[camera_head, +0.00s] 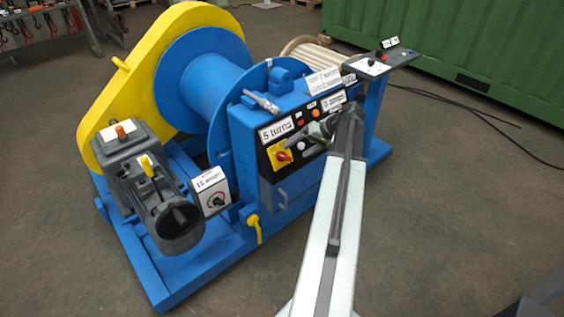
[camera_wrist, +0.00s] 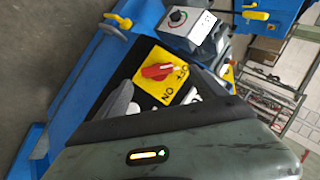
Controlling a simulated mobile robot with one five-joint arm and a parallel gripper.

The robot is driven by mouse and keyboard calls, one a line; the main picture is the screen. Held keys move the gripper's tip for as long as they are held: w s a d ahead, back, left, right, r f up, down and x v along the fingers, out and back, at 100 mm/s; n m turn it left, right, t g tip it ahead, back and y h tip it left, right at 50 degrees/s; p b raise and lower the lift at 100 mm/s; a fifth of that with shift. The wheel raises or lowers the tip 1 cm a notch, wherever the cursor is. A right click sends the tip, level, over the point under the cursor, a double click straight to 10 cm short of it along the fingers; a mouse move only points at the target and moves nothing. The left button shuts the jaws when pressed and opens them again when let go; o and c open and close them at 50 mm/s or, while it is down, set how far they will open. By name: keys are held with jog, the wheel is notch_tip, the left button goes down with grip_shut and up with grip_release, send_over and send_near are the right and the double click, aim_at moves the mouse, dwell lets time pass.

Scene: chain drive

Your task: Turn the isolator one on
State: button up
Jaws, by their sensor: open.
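A red rotary isolator knob (camera_head: 283,156) sits on a yellow plate on the black front panel of the blue winch cabinet. In the wrist view the same red knob (camera_wrist: 157,71) lies across its yellow plate (camera_wrist: 178,81), with black lettering reading ON beside it. I cannot tell for sure which marking the knob points to. My gripper (camera_head: 309,138) is open, in front of the panel, just right of the knob and apart from it. A grey finger (camera_wrist: 119,101) shows in the wrist view below left of the knob.
A "5 turns" label (camera_head: 277,130) is above the knob. A small box with a dial (camera_head: 212,193) stands left, near the grey motor (camera_head: 150,180). A yellow-handled lever (camera_head: 254,225) hangs below. A control desk (camera_head: 383,62) is at the right. The floor in front is clear.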

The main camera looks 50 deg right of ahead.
aim_at(287, 157)
jog(key=b+x, duration=0.1)
jog(key=x, duration=0.1)
jog(key=b+x, duration=0.2)
jog(key=d+b+x, duration=0.1)
jog(key=b+x, duration=0.1)
jog(key=shift+a+f, duration=0.1)
jog(key=shift+f, duration=0.4)
jog(key=shift+w+a+f+b, duration=0.2)
jog(key=shift+w+b, duration=0.1)
jog(key=shift+w, duration=0.1)
jog(key=shift+r, duration=0.15)
jog(key=shift+c, duration=0.3)
